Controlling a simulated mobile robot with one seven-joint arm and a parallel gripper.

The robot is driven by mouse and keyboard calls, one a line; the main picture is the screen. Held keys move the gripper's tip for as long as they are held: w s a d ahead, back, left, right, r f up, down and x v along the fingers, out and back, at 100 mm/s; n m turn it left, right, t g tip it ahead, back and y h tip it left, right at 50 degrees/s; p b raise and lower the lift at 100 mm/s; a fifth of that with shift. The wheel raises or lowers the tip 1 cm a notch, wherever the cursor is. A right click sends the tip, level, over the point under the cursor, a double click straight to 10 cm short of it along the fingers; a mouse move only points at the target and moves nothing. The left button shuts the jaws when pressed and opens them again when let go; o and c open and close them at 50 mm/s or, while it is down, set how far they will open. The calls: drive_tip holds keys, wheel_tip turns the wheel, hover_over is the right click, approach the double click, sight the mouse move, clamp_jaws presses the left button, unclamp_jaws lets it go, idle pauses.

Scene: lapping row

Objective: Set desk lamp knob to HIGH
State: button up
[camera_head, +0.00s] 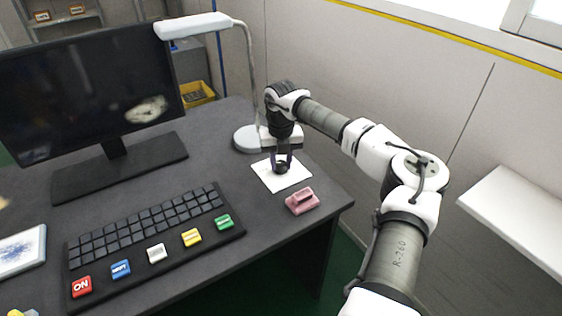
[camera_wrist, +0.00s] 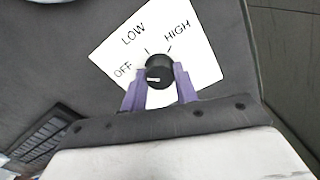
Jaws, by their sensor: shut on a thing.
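The desk lamp (camera_head: 190,25) is white with a grey bent neck and a round base near the table's back edge. The black knob (camera_wrist: 159,68) stands on a white plate (camera_wrist: 203,62) marked OFF, LOW and HIGH. The knob's white mark is at its lower left, on the OFF side and away from HIGH; its exact aim is hard to tell. My gripper (camera_wrist: 159,85) has its purple fingers on either side of the knob, shut on it. In the head view, my gripper (camera_head: 281,162) reaches down onto the plate, and the knob is mostly hidden between the fingers.
A pink object (camera_head: 302,201) sits just right of the plate, near the table edge. A black keyboard (camera_head: 150,222) with coloured keys lies at the front, and a monitor (camera_head: 85,85) stands at the left. A white shelf (camera_head: 515,215) is on the right.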

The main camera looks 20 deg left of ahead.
sight(281, 163)
drive_tip(key=m, duration=0.5)
drive_tip(key=shift+m+b, duration=0.3)
drive_tip(key=m, duration=0.5)
drive_tip(key=shift+b, duration=0.4)
drive_tip(key=m+b, duration=0.1)
drive_tip(key=m, duration=0.4)
drive_tip(key=shift+m, duration=0.4)
drive_tip(key=m+b, duration=0.1)
drive_tip(key=m, duration=0.4)
drive_tip(key=shift+m, duration=0.3)
drive_tip(key=o, duration=1)
drive_tip(key=shift+c, duration=0.2)
wheel_tip(281, 163, up, 14)
drive_tip(key=shift+b, duration=0.45)
